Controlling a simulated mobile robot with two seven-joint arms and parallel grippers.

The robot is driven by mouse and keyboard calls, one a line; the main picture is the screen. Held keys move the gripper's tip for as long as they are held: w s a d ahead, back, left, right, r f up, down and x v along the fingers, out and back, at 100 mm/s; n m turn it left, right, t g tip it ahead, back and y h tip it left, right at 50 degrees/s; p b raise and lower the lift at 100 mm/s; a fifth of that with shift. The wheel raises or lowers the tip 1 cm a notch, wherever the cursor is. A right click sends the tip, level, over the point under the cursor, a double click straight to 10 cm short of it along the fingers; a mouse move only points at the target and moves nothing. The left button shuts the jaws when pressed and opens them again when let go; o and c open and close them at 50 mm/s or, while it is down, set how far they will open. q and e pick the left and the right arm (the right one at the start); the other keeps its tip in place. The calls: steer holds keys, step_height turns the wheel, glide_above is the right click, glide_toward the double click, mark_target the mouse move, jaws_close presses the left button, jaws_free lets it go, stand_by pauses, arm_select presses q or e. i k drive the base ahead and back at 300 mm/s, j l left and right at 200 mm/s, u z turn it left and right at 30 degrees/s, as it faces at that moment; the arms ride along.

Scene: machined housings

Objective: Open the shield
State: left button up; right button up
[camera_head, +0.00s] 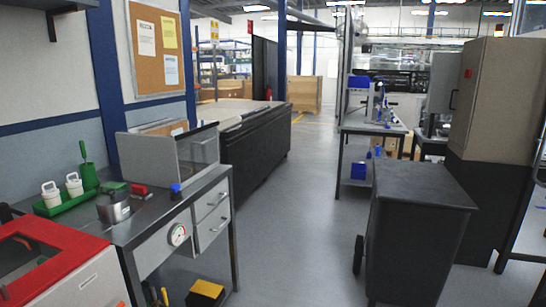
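A grey box-like guard with upright panels (158,158) stands at the back of the metal workbench (160,212) on the left. Its front right panel (198,147) looks partly see-through and is upright. It is the thing that looks most like a shield. A red-framed machine (62,245) with a window in its sloped top is cut off at the lower left. I cannot tell whether that top is a shield too. Neither of my grippers is in view.
On the bench are a metal pot (114,208), a green tray (66,203) with white containers and a red object (139,190). A black wheeled bin (418,225) stands at the right. A yellow-topped box (205,291) is low by the bench. The grey floor between is clear.

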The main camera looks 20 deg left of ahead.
mark_target(169, 127)
steer(key=i+u, duration=0.1)
steer(key=i, duration=0.55)
steer(key=i+l, duration=0.15)
steer(key=i, duration=0.5)
steer(key=i+j+u, duration=0.1)
steer(key=i+u, duration=0.3)
steer(key=i, duration=0.15)
steer(key=i+u, duration=0.35)
steer(key=i, duration=0.45)
